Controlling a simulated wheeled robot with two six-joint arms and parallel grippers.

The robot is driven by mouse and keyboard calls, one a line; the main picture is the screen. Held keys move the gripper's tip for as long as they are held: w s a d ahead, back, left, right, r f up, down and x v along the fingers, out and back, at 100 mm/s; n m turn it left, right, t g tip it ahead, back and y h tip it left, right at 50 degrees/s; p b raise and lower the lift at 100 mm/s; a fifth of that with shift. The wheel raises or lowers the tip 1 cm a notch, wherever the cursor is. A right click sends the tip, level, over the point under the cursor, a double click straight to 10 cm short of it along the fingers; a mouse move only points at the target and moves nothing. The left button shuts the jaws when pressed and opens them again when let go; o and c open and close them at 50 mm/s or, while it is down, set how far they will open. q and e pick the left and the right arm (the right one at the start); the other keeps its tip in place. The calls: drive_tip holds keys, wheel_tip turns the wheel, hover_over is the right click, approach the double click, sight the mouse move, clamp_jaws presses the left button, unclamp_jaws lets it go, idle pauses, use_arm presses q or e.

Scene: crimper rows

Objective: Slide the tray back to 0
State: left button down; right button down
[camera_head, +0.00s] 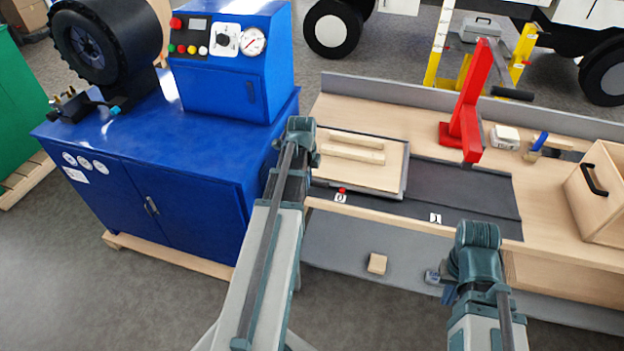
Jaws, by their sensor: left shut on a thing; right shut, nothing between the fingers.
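The tray (402,176) is a flat light-wood plate with a dark edge, carrying two pale wooden strips (355,149). It sits at the left end of the dark track (455,185) on the bench. A red marker (342,190) at its front stands by the label 0 (340,198); the label 1 (435,218) is further right. My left gripper (312,162) is at the tray's left edge, shut on the tray; my arm hides most of the contact. My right gripper (438,279) is shut and empty, in front of the bench, apart from the tray.
A red upright press (468,110) stands over the track, right of the tray. A wooden box (598,195) with a black handle is at the right end. A small wooden block (377,263) shows below the bench front. A blue machine (150,170) stands close left.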

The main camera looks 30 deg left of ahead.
use_arm(q)
drive_tip(key=shift+s+a, duration=0.1)
drive_tip(key=shift+a, duration=0.1)
drive_tip(key=c, duration=0.8)
unclamp_jaws()
drive_tip(key=shift+a, duration=0.1)
drive_tip(key=shift+c, duration=0.2)
drive_tip(key=shift+r, duration=0.1)
drive_tip(key=shift+r+p, duration=0.55)
drive_tip(key=shift+p, duration=0.15)
wheel_tip(320, 180, up, 12)
drive_tip(key=s+d+p, duration=0.1)
drive_tip(key=s+p, duration=0.1)
drive_tip(key=p, duration=1)
drive_tip(key=shift+s+r, duration=0.15)
drive_tip(key=shift+s, duration=0.05)
